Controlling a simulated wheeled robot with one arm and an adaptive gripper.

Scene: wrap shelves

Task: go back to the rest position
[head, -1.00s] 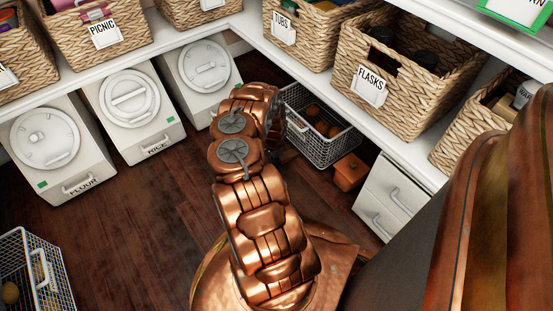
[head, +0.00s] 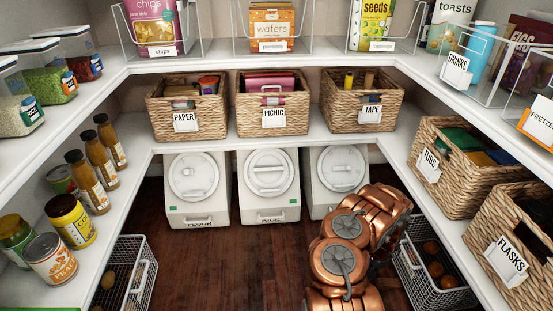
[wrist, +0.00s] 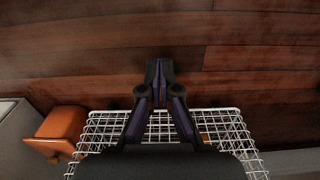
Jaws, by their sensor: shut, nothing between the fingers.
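My gripper (wrist: 160,72) shows in the wrist view with its two dark fingers together, shut and empty. It is over the dark wooden floor (wrist: 230,65), past the edge of a white wire basket (wrist: 105,130). In the head view my copper-coloured arm rises at the lower right of the middle, in front of the bins. The gripper itself is hidden there behind the arm.
A wire basket (head: 418,285) stands on the floor right of my arm, another (head: 143,292) at the left. White bins (head: 270,182) stand under the back shelf. Shelves with woven baskets (head: 188,128) and jars line three sides. An orange box (wrist: 62,122) is beside the basket.

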